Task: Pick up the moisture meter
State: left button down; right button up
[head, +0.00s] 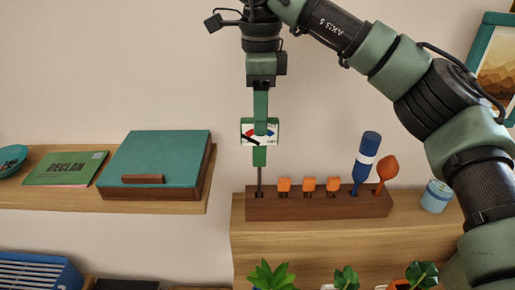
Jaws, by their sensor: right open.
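My right gripper (260,156) points straight down at the meter, seen edge-on. Its near green finger crosses in front of the dial and hides the middle of it. The jaws are open around the head; contact cannot be told. My left gripper is not in view.
The block also holds several orange-topped items (308,185), a blue-handled tool (366,158) and an orange spoon-like tool (387,168). A blue-white jar (436,196) stands right. A teal-lidded box (155,160) and green booklet (66,169) lie on the left shelf. Plants (270,275) stand below.

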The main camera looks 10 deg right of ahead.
aim_at(259, 143)
notch_tip(259, 143, down, 3)
jog(key=shift+r+p, duration=0.2)
jog(key=shift+p, duration=0.3)
jog(key=shift+s+f+p, duration=0.1)
jog(key=shift+f+p, duration=0.25)
notch_tip(259, 143, down, 4)
jog(key=shift+r+p, duration=0.15)
jog(key=shift+p, duration=0.7)
jog(key=shift+w+f, duration=0.2)
jog(key=shift+f, duration=0.2)
jog(key=shift+s, duration=0.1)
jog(key=shift+c, duration=0.9)
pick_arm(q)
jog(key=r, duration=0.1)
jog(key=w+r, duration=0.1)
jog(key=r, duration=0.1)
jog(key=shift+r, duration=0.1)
pick_arm(e)
grip_shut()
